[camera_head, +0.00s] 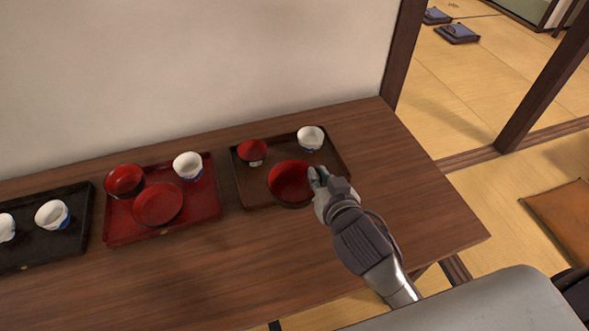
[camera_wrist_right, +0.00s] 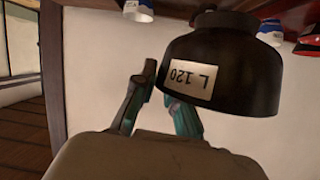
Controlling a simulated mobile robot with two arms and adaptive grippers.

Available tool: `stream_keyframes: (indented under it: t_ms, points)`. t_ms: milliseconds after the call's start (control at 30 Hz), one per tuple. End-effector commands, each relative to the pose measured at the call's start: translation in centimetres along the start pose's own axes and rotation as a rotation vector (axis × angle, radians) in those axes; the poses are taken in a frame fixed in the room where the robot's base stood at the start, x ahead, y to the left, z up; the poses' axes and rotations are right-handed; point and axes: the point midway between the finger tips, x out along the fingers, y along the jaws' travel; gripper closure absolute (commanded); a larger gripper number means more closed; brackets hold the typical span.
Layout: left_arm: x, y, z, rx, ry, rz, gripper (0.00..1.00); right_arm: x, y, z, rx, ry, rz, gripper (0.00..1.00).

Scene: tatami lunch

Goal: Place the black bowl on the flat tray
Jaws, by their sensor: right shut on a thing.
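The black bowl (camera_head: 291,198) has a red inside and a dark outside. In the right wrist view the bowl (camera_wrist_right: 225,60) appears upside down with a white "L 120" label on its side. My right gripper (camera_head: 317,180) is shut on its right edge. The bowl is over the front middle of a dark brown flat tray (camera_head: 247,185). I cannot tell whether its base touches the tray. My left gripper is not in view.
A small red bowl (camera_head: 252,151) and a white-and-blue cup (camera_head: 310,138) are on the brown tray's back part. A red tray (camera_head: 125,230) with several dishes and a black tray (camera_head: 70,240) with white cups are to the left. The table's (camera_head: 430,215) right end is clear.

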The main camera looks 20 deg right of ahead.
Motion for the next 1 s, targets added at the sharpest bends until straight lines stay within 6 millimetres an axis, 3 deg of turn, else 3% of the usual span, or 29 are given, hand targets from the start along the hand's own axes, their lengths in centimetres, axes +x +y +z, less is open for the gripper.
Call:
stream_keyframes:
  t_ms: [33, 267, 600, 833, 1000]
  points:
    - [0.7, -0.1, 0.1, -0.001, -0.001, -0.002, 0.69, 0.9, -0.2, -0.3, -0.002, 0.009, 0.000, 1.00]
    - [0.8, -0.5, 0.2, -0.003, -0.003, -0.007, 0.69, 4.4, 0.3, -0.6, -0.008, 0.006, 0.007, 1.00]
    - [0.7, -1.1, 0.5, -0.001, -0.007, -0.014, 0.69, 12.6, 2.4, 0.7, -0.005, 0.007, 0.006, 1.00]
    - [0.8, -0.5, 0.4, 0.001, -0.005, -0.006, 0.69, 14.9, 3.0, 1.4, -0.004, 0.006, 0.005, 1.00]
    - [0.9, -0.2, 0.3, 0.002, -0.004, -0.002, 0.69, 15.7, 3.3, 3.7, -0.005, 0.002, 0.005, 1.00]
